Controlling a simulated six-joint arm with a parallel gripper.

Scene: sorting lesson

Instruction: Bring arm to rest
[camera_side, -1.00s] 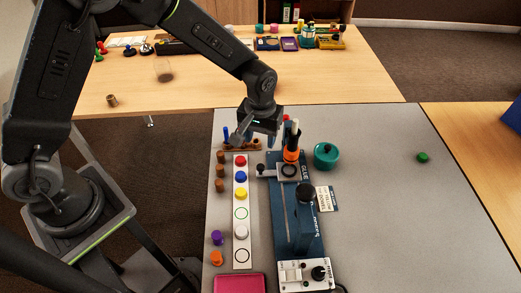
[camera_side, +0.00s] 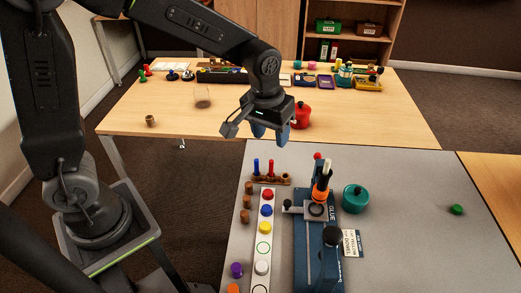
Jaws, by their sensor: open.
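My gripper (camera_side: 270,133) hangs in the air, pointing down, near the far edge of the grey table (camera_side: 400,225). Its two bluish fingertips stand apart with nothing seen between them. It is clear of the wooden holder and blue machine below it. My arm comes in from the upper left, with its elbow bent above the gripper.
A white strip (camera_side: 263,280) holds red, blue, yellow and white discs. Beside it stand a wooden holder (camera_side: 285,181), a blue machine (camera_side: 317,250) and a teal pot (camera_side: 355,198). A red pot (camera_side: 301,116) stands on the wooden table (camera_side: 370,120) behind. The grey table's right side is mostly clear.

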